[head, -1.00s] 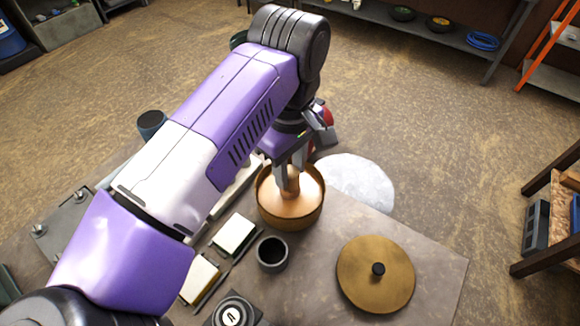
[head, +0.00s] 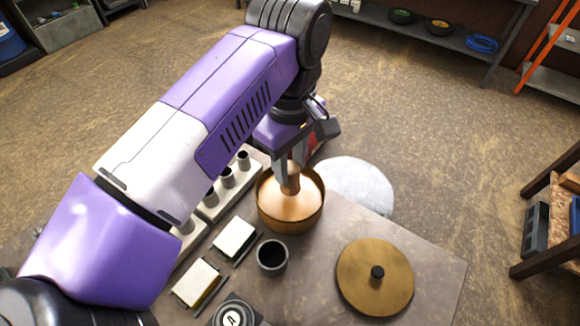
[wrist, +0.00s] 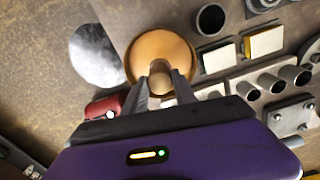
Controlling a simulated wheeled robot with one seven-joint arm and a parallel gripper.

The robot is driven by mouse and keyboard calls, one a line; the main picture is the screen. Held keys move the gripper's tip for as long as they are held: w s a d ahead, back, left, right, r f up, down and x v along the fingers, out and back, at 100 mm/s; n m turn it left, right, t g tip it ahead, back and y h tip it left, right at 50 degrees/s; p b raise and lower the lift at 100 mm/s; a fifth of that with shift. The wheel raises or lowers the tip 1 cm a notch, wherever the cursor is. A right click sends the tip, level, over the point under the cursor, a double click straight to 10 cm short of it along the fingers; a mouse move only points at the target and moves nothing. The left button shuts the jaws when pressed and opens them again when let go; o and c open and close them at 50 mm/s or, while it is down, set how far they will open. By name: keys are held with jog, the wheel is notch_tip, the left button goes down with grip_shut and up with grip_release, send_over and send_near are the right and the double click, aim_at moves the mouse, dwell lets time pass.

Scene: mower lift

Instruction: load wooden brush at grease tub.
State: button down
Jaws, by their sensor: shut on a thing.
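The grease tub (head: 276,215) is a round copper-coloured tub near the far edge of the table. In the wrist view the tub (wrist: 140,50) lies straight ahead of the fingers, with tan grease inside. My gripper (head: 288,172) is above the tub, pointing down, shut on the wooden brush (head: 290,184). The brush handle (wrist: 160,82) shows between the fingers in the wrist view. The brush's lower end is down in the tub; its bristles are hidden, and I cannot tell how deep they sit.
A brass lid (head: 375,283) with a black knob lies at the right of the table. A dark cup (head: 272,257) and white-topped blocks (head: 234,237) stand close to the tub. A rack with several upright tubes (head: 228,178) is at left. A pale round patch (head: 355,184) lies beyond the table edge.

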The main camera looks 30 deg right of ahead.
aim_at(290, 167)
jog(key=shift+r+p, duration=0.45)
jog(key=shift+r, duration=1.75)
